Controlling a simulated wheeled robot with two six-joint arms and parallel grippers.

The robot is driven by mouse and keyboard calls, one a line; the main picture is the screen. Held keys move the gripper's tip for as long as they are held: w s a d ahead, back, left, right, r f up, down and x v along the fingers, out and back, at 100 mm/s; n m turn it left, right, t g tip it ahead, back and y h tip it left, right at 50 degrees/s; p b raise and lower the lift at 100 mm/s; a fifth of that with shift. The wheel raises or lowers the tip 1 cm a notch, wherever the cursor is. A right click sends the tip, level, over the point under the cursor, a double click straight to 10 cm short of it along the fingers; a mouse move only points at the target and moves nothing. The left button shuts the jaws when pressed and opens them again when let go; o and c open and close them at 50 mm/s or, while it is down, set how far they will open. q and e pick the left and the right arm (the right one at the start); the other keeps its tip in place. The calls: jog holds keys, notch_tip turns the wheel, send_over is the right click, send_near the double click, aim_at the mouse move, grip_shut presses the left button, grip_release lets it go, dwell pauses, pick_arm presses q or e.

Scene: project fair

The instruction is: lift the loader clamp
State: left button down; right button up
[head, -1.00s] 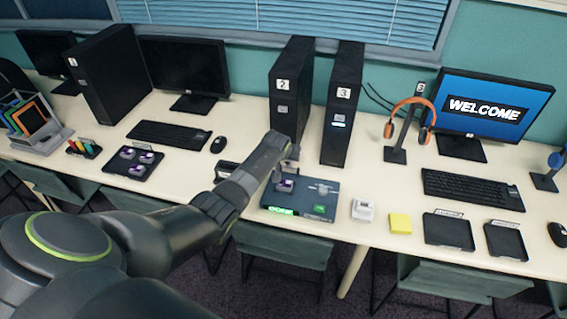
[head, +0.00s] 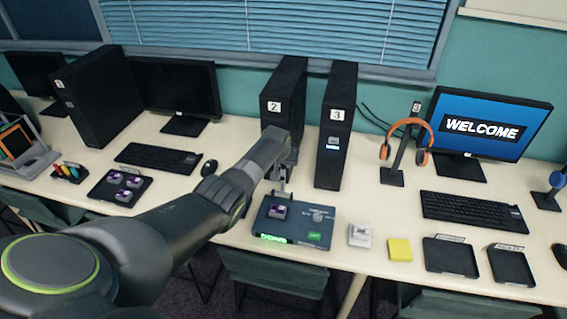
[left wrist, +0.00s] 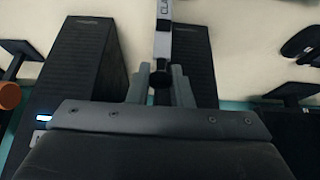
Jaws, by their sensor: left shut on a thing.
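The loader (head: 335,216) is a dark blue-grey box on the table with a lit green display, a green button and a round knob. A purple chip (head: 278,211) sits on its left part. The grey clamp (head: 281,190) stands up behind the chip, clear of it. My left gripper (head: 286,160) is above the loader's back edge, shut on the clamp's upper end. In the left wrist view, the fingers (left wrist: 162,82) close around the labelled clamp bar (left wrist: 163,45). My right gripper is in neither view.
Black towers marked 2 (head: 291,95) and 3 (head: 337,125) stand close behind the loader. A chip tray (head: 117,199) lies to the left. A white box (head: 360,236), yellow pad (head: 400,250) and two empty black trays (head: 450,268) lie to the right.

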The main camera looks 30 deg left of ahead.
pick_arm(q)
jog(key=shift+w, duration=0.1)
dwell(0.3)
jog(key=c, duration=1.7)
grip_release()
jog(key=o, duration=0.3)
jog(key=shift+w+f, duration=0.1)
jog(key=shift+p+v, duration=0.8)
jog(key=shift+v, duration=0.8)
jog(key=v, duration=1.4)
jog(key=shift+b, duration=0.4)
jog(key=shift+a, duration=0.1)
